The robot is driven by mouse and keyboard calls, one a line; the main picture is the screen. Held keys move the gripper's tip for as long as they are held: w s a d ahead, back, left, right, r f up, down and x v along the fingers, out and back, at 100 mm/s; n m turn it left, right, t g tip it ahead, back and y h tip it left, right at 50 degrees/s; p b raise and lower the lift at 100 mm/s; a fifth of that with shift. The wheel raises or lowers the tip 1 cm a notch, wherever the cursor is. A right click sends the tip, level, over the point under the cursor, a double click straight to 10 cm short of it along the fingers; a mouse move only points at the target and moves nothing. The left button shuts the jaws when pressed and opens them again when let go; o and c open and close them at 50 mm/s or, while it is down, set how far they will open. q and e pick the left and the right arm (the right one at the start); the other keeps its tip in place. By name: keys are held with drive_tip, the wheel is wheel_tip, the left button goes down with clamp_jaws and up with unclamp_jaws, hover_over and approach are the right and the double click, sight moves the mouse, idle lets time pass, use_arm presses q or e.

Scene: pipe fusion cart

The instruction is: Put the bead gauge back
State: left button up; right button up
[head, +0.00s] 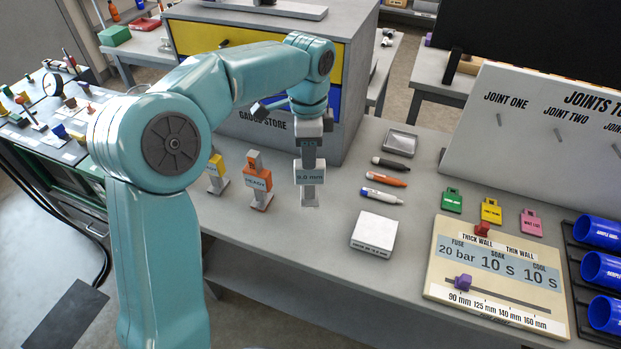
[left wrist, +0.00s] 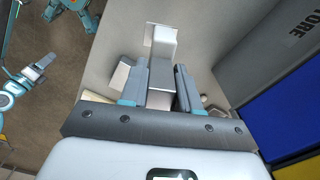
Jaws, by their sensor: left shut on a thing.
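My left gripper (head: 312,148) points down over the bench and is shut on a grey gauge (head: 310,178) with a light label that reads about 6.0 mm. I take this to be the bead gauge. It is upright, its foot at or just above the bench top; I cannot tell if it touches. In the left wrist view the two fingers (left wrist: 168,82) close on the gauge's grey stem (left wrist: 161,45). An orange READY block (head: 257,181) and a yellow one (head: 216,174) stand to its left. A teal arm with a grey end (left wrist: 35,72), seemingly mine, shows small.
The gauge store cabinet (head: 350,85) stands close behind the gripper. To the right are several pens (head: 386,179), a grey tray (head: 400,142), a white square block (head: 375,232) and a settings board (head: 440,262). Bare bench lies in front of the gauge.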

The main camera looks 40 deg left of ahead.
sight(309, 177)
use_arm(q)
wheel_tip(309, 177, down, 2)
drive_tip(key=shift+s+d+f, duration=0.1)
drive_tip(key=shift+s+f, duration=0.1)
drive_tip(key=shift+f, duration=0.4)
drive_tip(key=f, duration=0.4)
drive_tip(key=shift+w+f, duration=0.15)
drive_tip(key=shift+w, duration=0.1)
drive_tip(key=shift+s, duration=0.15)
drive_tip(key=shift+f, duration=0.1)
drive_tip(key=o, duration=1)
